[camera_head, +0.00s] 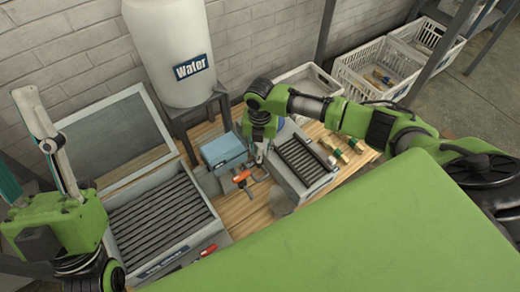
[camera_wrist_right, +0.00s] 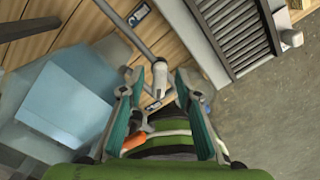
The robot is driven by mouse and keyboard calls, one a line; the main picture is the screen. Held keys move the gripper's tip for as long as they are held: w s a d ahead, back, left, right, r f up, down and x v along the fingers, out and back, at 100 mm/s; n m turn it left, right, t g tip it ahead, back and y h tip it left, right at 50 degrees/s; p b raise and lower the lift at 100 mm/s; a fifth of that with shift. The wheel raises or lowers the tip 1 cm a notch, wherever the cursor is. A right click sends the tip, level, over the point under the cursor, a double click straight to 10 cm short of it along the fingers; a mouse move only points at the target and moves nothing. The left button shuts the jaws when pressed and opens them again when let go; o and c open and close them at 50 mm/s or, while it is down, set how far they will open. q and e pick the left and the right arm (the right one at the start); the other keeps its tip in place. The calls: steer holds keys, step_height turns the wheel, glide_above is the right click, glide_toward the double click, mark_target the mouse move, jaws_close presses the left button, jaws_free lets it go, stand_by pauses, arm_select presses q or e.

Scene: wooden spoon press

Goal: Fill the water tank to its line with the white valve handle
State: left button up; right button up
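The white water tank (camera_head: 172,45) stands on a dark stand at the back and has a blue "Water" label. No fill line or water level can be made out. In the right wrist view a small white handle (camera_wrist_right: 159,76) sits at the end of a grey pipe (camera_wrist_right: 128,28). I take it for the valve handle. My right gripper (camera_wrist_right: 158,98) is open, with its teal-padded fingers on either side of the handle's lower end. Contact cannot be seen. In the head view the right gripper (camera_head: 259,150) hides the handle. My left gripper (camera_head: 30,150) is open and empty at the left edge.
A blue-topped box (camera_head: 223,150) and an orange-handled tool (camera_head: 241,177) are close to the right gripper. A slatted tray (camera_head: 163,215) is at the left and a slatted unit (camera_head: 302,160) at the right. White crates (camera_head: 362,68) stand at the back right.

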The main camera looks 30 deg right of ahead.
jaws_close()
